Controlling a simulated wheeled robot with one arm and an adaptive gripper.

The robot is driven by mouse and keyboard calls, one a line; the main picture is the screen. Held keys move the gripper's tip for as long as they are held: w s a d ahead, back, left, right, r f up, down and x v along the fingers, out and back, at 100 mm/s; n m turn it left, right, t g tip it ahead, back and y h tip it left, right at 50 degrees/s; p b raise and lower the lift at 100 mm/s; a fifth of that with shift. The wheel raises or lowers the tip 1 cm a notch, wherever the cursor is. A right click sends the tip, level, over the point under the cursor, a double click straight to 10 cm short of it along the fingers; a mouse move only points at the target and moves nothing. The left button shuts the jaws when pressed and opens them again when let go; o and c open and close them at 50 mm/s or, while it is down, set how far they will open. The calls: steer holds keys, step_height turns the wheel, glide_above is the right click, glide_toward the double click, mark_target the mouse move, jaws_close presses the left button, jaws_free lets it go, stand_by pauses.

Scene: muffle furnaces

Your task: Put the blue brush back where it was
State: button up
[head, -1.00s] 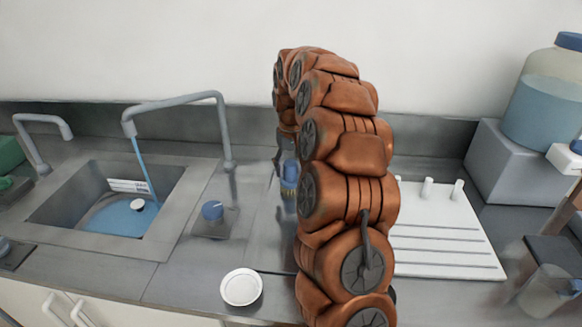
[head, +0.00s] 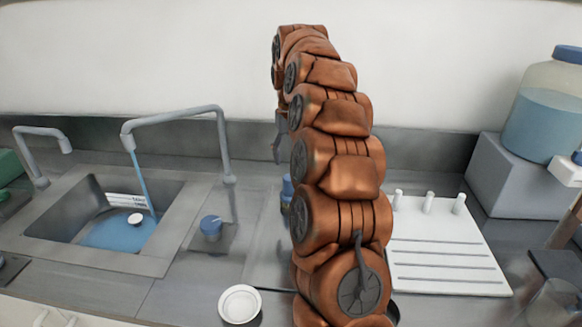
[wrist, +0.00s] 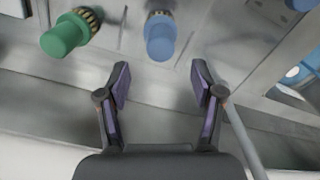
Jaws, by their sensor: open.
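In the head view the blue brush (head: 287,188) is partly hidden behind my arm. My gripper (wrist: 160,78) is open and empty. Its two fingers are spread, apart from the blue brush, with the brush in line with the gap between them. In the head view only a little of my gripper (head: 280,140) shows, above the brush; the rest is hidden by my arm.
A sink (head: 176,235) with a running tap (head: 170,115) is at left. A blue-topped knob (head: 211,226) and a white dish (head: 240,304) are on the counter. A white rack (head: 450,245) and a large jar (head: 545,100) are at right.

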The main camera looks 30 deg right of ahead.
step_height(320, 180, up, 3)
steer(key=shift+r, duration=0.15)
stand_by(0.3)
steer(key=s+a+f+n, duration=0.1)
steer(key=s+a+n, duration=0.2)
steer(key=s+a, duration=1.15)
steer(key=s+a+f, duration=0.3)
steer(key=s, duration=0.4)
steer(key=s+a+f+g, duration=0.1)
steer(key=s+a+f, duration=0.2)
steer(key=s, duration=0.5)
steer(key=s+a+f, duration=0.3)
steer(key=s+f, duration=0.2)
steer(key=s, duration=0.3)
steer(key=shift+a+n+g, duration=0.2)
steer(key=shift+n+g, duration=0.1)
steer(key=shift+g, duration=0.1)
steer(key=shift+f, duration=0.1)
